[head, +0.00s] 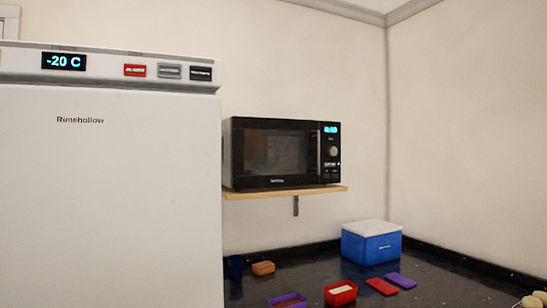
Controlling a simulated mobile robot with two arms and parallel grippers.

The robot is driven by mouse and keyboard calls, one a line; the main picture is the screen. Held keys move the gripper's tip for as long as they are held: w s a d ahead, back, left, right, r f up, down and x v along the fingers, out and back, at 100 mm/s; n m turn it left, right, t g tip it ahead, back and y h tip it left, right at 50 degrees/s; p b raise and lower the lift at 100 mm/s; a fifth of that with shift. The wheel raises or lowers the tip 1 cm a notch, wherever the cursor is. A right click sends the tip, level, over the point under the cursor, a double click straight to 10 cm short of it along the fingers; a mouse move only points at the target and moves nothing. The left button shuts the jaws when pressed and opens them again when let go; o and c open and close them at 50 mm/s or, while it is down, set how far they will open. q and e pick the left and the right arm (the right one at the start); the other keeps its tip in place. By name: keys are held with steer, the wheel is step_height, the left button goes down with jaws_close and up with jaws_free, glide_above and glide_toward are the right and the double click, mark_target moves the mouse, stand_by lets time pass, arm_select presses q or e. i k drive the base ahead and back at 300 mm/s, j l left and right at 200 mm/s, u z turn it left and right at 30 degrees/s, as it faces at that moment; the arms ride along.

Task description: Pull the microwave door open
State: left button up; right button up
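The black microwave (282,153) sits on a wooden wall shelf (285,192) in the middle of the head view. Its door (275,152) is closed, with a dark window. Neither of my grippers shows in the head view.
A tall white freezer (110,190) fills the left side, close to the microwave's left edge. Below, the dark counter (300,265) holds a blue cooler (371,243) with a white lid, red and purple containers (340,293), and flat lids (382,286). The space before the microwave looks clear.

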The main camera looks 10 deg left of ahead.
mark_target(266, 152)
steer(key=i+j+u, duration=0.1)
steer(key=i, duration=0.3)
steer(key=i+j+u, duration=0.15)
steer(key=i, duration=0.3)
